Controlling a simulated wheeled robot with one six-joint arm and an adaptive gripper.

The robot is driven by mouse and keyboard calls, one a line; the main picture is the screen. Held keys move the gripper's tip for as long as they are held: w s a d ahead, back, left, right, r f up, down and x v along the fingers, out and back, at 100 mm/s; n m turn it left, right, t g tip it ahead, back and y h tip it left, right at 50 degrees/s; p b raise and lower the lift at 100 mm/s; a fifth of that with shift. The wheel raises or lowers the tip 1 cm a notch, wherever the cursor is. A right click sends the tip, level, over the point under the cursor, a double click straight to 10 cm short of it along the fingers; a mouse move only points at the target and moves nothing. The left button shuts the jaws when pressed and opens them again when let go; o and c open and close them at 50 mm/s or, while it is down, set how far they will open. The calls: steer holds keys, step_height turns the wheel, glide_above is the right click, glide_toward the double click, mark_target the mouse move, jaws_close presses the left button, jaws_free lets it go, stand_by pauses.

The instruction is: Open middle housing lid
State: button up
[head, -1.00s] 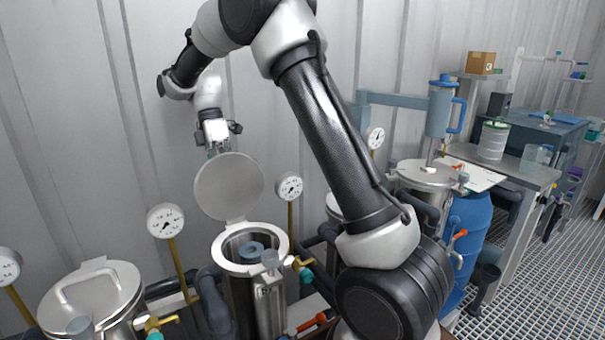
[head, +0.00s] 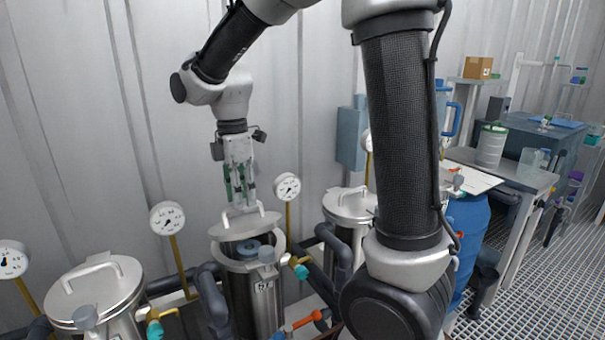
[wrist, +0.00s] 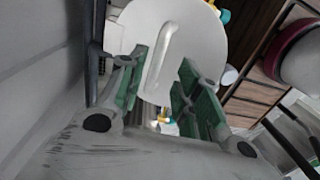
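The middle housing (head: 262,300) is a steel cylinder with a pale rim. The lid's bar handle (head: 240,210) faces my gripper. My gripper (head: 240,196) points down just above the lid and handle. In the wrist view the lid (wrist: 205,45) lies beyond the green-padded fingers, which are spread apart. The handle (wrist: 167,55) shows between them. I cannot tell whether a finger touches the lid.
A closed left housing (head: 95,290) and a right housing (head: 350,203) flank the middle one. Pressure gauges (head: 168,218) on yellow stems stand behind, close to the wall. Dark pipes (head: 210,300) and an orange-handled valve (head: 303,322) crowd the sides. A blue barrel (head: 470,240) stands at the right.

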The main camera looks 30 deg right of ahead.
steer(key=r, duration=0.5)
steer(key=shift+w+r, duration=0.2)
steer(key=shift+w, duration=0.05)
steer(key=s+d+r+m+t, duration=0.1)
steer(key=s+d+m+t, duration=0.1)
steer(key=s+d+m, duration=0.7)
steer(key=s+m, duration=0.2)
steer(key=m, duration=0.1)
steer(key=shift+s+d+r+m+t, duration=0.15)
steer(key=shift+s+d+m+t, duration=0.15)
steer(key=shift+d, duration=0.1)
steer(key=shift+a, duration=0.1)
